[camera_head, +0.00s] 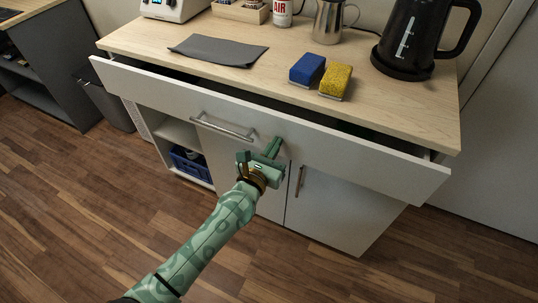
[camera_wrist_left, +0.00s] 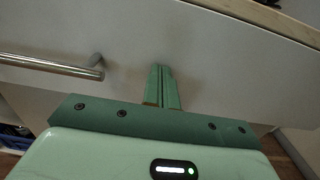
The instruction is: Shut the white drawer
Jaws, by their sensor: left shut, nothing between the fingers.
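The white drawer (camera_head: 350,148) under the wooden counter stands partly open, with a dark gap along its top edge. Its metal bar handle (camera_head: 224,129) is left of my left gripper (camera_head: 275,146). That gripper is shut and empty, its fingertips at the drawer front just right of the handle. In the left wrist view the closed fingers (camera_wrist_left: 162,72) point at the white drawer front (camera_wrist_left: 220,65), with the handle (camera_wrist_left: 55,66) to their left. I cannot tell whether the tips touch the front. My right gripper does not show.
On the counter (camera_head: 285,75) lie a grey cloth (camera_head: 218,48), a blue sponge (camera_head: 307,69) and a yellow sponge (camera_head: 336,80). A black kettle (camera_head: 408,40) and a metal jug (camera_head: 328,22) stand behind. Below are a cabinet door (camera_head: 335,215) and a shelf with a blue crate (camera_head: 190,164).

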